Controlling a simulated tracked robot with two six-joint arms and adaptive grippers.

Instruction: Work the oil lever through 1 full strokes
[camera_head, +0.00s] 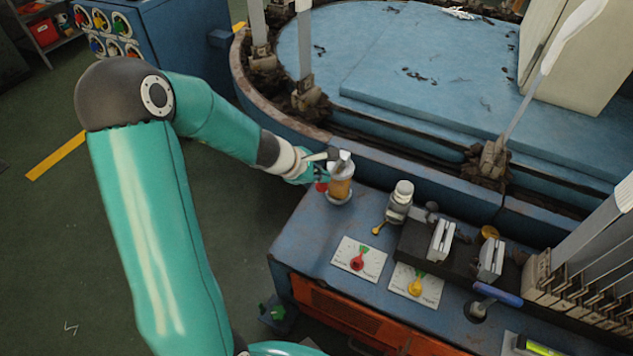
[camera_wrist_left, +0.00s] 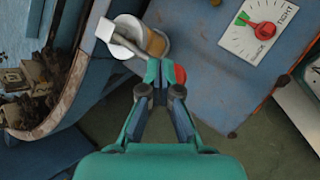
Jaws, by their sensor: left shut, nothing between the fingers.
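The oiler is an amber cup (camera_head: 340,184) with a metal top on the blue bench's left corner; it also shows in the left wrist view (camera_wrist_left: 155,43). My right gripper is out of view.
Right of the oiler stand a white-capped fitting (camera_head: 402,195), a red-pointer dial plate (camera_head: 358,259) and a yellow-pointer plate (camera_head: 416,285). A blue-handled lever (camera_head: 497,294) is farther right. The large round blue machine bed (camera_head: 400,50) lies behind. Open floor is left.

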